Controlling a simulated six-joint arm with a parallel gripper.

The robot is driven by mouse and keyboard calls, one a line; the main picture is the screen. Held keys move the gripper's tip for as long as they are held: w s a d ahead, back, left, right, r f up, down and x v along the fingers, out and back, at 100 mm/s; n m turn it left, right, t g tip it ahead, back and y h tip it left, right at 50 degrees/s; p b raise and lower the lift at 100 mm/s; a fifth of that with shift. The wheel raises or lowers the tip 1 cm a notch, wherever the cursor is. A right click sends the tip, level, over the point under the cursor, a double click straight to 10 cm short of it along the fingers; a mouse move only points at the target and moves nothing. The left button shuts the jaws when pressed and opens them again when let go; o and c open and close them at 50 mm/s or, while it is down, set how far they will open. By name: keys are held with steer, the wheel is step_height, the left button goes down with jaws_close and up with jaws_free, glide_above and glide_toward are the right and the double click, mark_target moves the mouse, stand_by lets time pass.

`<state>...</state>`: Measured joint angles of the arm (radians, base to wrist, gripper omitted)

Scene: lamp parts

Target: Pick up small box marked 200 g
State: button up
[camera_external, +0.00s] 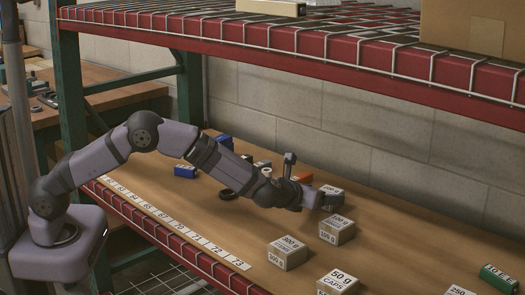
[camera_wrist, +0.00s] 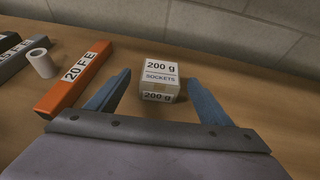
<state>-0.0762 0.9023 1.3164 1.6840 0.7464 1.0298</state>
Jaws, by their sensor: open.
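The small box marked 200 g (camera_wrist: 160,71), also labelled SOCKETS, stands upright on the wooden shelf in the wrist view. My gripper (camera_wrist: 157,84) is open, with its two blue-grey fingers to the left and right of the box. There is a gap on each side, and the box seems to lie at or just beyond the fingertips. In the external view my gripper (camera_external: 322,196) is low over the shelf and partly hides a box (camera_external: 333,189) at its tip, which appears to be the same one.
An orange bar marked 20 FE (camera_wrist: 77,79) lies left of my gripper, with a white cylinder (camera_wrist: 41,63) beyond it. Boxes marked 300 g (camera_external: 287,254) and 50 g (camera_external: 338,281) and another box (camera_external: 337,230) stand nearer the front. A wall is behind; a red upper shelf (camera_external: 300,40) overhangs.

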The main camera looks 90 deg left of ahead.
mark_target(329, 191)
steer(key=shift+x, duration=2.5)
steer(key=shift+f, duration=0.15)
steer(key=shift+d, duration=0.1)
steer(key=c, duration=1)
steer(key=shift+c, duration=1.2)
